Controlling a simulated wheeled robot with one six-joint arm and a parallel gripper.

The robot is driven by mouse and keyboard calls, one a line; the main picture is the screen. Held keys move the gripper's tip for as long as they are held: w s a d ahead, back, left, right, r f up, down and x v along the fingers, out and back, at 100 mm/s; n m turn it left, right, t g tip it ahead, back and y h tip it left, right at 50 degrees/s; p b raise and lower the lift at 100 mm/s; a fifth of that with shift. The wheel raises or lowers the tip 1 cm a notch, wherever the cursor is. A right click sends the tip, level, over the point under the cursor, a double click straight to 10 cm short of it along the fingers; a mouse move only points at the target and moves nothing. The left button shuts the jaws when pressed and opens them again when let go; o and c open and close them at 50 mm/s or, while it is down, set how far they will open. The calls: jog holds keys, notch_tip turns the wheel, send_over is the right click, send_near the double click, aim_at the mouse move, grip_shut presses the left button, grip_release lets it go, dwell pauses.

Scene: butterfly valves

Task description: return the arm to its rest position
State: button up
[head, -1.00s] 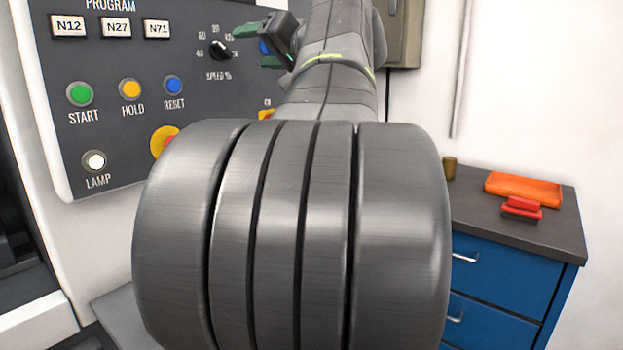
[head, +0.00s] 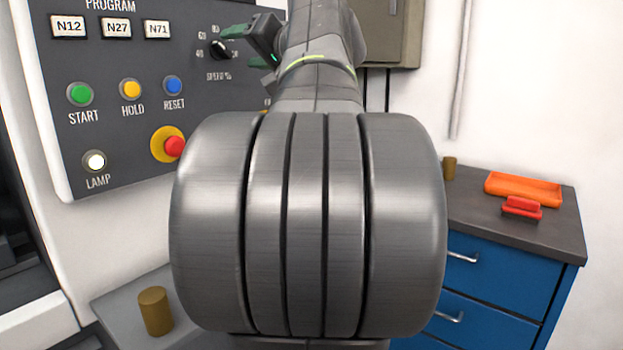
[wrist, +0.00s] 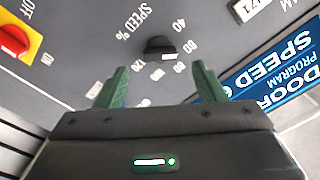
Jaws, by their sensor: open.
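My gripper (head: 240,46) is at the upper middle of the head view, in front of the grey control panel (head: 130,60). Its two green fingers are apart with nothing between them, as the wrist view (wrist: 160,82) also shows. Beyond the fingertips is the black speed knob (head: 218,48), seen in the wrist view (wrist: 160,48) just past the gap. The fingers look clear of the knob. My arm's large grey links fill the middle of the head view and hide part of the panel and what lies behind.
A red emergency button (head: 174,147) on a yellow base is left of my arm. A brown cylinder (head: 155,311) stands on a grey surface at lower left. A blue drawer cabinet (head: 505,275) at right carries an orange tray (head: 523,188) and a red object (head: 522,207).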

aim_at(225, 49)
jog(key=x, duration=0.6)
jog(key=shift+a, duration=0.15)
jog(key=shift+r+m+p, duration=0.25)
jog(key=shift+m+p, duration=0.35)
jog(key=shift+p, duration=0.25)
jog(key=shift+d+m+p, duration=0.25)
jog(key=shift+m+p, duration=0.2)
jog(key=shift+m, duration=0.05)
jog(key=m+p, duration=0.4)
jog(key=shift+s+m, duration=0.1)
jog(key=shift+m, duration=0.2)
jog(key=m+p, duration=0.5)
jog(key=p, duration=0.1)
jog(key=shift+m, duration=0.4)
jog(key=shift+f+m+p, duration=0.15)
jog(key=shift+m+p, duration=1)
jog(key=shift+m, duration=0.05)
